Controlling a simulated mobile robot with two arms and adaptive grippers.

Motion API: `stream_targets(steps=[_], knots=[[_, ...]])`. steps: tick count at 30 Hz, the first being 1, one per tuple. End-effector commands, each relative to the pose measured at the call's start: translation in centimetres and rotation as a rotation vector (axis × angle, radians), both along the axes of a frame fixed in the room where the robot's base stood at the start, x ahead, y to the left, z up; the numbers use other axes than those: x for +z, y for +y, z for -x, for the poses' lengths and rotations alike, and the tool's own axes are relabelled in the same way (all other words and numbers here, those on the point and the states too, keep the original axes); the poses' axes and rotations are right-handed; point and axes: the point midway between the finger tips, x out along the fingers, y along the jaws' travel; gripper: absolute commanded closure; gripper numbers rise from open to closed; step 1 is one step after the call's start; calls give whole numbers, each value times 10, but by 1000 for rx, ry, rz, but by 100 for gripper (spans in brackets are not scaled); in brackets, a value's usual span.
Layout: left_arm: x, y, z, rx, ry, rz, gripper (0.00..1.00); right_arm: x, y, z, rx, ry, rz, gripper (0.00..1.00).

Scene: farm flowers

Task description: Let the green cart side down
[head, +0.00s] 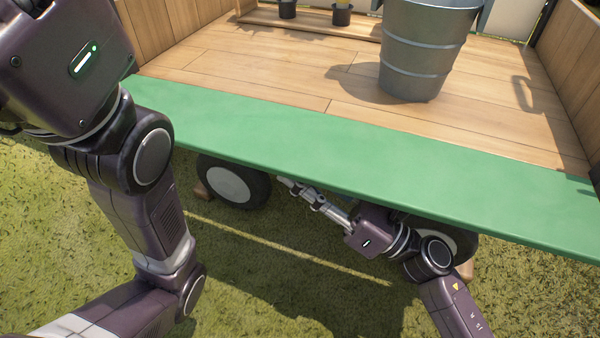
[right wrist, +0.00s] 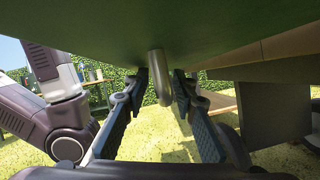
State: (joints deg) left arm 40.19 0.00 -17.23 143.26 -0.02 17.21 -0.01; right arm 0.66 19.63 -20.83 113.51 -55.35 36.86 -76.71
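The green cart side (head: 330,150) is a long panel folded outward along the near edge of the wooden cart bed. Its broad face is turned up, and it lies about level; I cannot tell its exact tilt. In the right wrist view its dark green underside (right wrist: 90,22) hangs overhead. A rounded metal handle (right wrist: 160,78) points down from there. My right gripper (head: 290,183) is beneath the panel in the head view. In the wrist view its fingers (right wrist: 161,92) are apart, one on each side of the handle. My left arm shows at left, but its gripper is out of view.
A metal bucket (head: 425,50) stands on the cart bed (head: 250,75), with small dark pots (head: 342,14) at the back. Wheels (head: 235,182) sit below the panel. The grass (head: 270,270) in front is clear apart from my arms.

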Motion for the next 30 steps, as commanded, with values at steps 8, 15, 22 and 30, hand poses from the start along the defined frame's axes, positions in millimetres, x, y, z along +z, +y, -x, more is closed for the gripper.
stream_targets(steps=[8, 15, 22, 30], knots=[[0, 0, -2, 0, 5, 1, 100, -3, -3, 2, 1, 3, 2, 74], [0, 0, -1, 0, 3, 0, 100, -20, -37, 17, -1, 7, 3, 74], [0, 0, -1, 0, 2, 0, 100, -36, -78, 35, -1, 4, 3, 74], [0, 0, -1, 0, 2, 0, 100, -45, -101, 45, 1, 1, 2, 74]])
